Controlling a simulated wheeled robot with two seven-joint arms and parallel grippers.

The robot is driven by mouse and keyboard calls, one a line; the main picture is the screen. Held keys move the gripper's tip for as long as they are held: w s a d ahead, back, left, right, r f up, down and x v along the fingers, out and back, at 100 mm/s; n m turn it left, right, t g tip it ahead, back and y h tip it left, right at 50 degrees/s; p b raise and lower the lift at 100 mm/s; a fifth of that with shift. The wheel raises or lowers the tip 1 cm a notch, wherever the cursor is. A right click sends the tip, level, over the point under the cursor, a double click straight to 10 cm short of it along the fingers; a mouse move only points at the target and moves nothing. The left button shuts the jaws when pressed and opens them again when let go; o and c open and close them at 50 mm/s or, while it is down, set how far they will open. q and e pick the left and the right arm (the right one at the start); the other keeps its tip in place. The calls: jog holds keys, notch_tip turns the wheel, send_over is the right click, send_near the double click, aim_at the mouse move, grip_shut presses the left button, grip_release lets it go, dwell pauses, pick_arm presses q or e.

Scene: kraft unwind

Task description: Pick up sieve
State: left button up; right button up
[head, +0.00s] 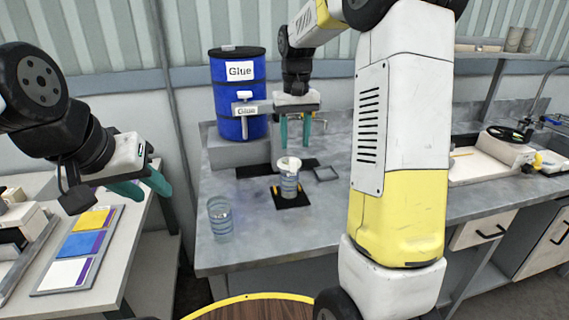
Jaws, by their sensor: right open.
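A small white round piece, which looks like the sieve (289,163), sits on top of a striped clear cup (289,186). The cup stands upright on a black square pad (291,200) on the grey bench. My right gripper (294,141) is above the sieve, pointing down, with its two teal fingers apart and nothing between them. The fingertips look slightly higher than the sieve; the exact gap is hard to tell. My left gripper (151,192) is at the left, over the side table's edge, with its teal fingers apart and empty.
A blue glue drum (238,75) with a tap stands on a grey block behind. A second clear cup (220,220) stands at the bench's front left. A small dark frame (326,174) lies right of the pad. A tray with coloured cards (78,246) lies on the side table.

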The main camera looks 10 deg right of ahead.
aim_at(293, 158)
jog(key=f, duration=0.6)
jog(key=shift+a+f, duration=0.3)
jog(key=shift+f, duration=0.1)
grip_shut()
